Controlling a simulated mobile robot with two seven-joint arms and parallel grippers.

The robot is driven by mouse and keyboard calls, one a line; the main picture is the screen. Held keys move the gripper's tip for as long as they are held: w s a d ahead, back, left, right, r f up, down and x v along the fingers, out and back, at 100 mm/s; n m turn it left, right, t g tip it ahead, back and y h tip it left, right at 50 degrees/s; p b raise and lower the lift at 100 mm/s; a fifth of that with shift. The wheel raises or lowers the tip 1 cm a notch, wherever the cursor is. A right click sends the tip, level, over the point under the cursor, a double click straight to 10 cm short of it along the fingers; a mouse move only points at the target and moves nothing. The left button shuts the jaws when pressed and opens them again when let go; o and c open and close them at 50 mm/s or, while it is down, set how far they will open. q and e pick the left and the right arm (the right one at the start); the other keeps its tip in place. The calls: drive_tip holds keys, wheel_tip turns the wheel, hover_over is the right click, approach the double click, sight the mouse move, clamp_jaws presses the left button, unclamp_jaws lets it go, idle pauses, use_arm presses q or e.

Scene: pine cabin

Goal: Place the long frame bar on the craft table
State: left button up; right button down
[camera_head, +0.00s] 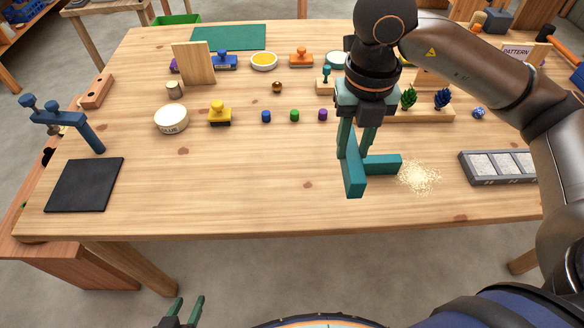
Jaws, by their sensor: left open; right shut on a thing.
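My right gripper (357,150) points down over the front right part of the craft table (240,190). Its teal fingers are shut on a teal piece (382,164), which looks like the frame bar. The piece shows an L-like shape, with one arm toward the front edge and one toward the right. It is low over the wood; I cannot tell whether it touches the table. The fingers and piece share a colour, so their border is unclear. My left gripper (186,310) is open and empty at the bottom, below the table's front edge.
Sawdust (420,178) lies right of the teal piece, and a grey sectioned tray (497,166) is further right. A black mat (85,184) and a blue clamp (75,122) are at the left. Stamps, a glue tub (171,118) and paint pots stand behind. The front middle is clear.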

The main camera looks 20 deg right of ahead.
drive_tip(key=w+a+f, duration=0.2)
drive_tip(key=w+f, duration=0.1)
drive_tip(key=w+a+f, duration=0.3)
drive_tip(key=w, duration=0.1)
drive_tip(key=w+a+f+p, duration=0.1)
drive_tip(key=w+a+f, duration=0.2)
drive_tip(key=w+f, duration=0.1)
wheel_tip(320, 180, down, 2)
drive_tip(key=shift+f, duration=0.25)
use_arm(q)
drive_tip(key=shift+s+a+r, duration=0.3)
use_arm(e)
drive_tip(key=shift+f, duration=0.15)
use_arm(q)
drive_tip(key=shift+f, duration=0.1)
use_arm(e)
drive_tip(key=shift+f, duration=0.1)
drive_tip(key=c, duration=0.6)
unclamp_jaws()
use_arm(q)
drive_tip(key=shift+w+d, duration=0.1)
drive_tip(key=shift+w, duration=0.05)
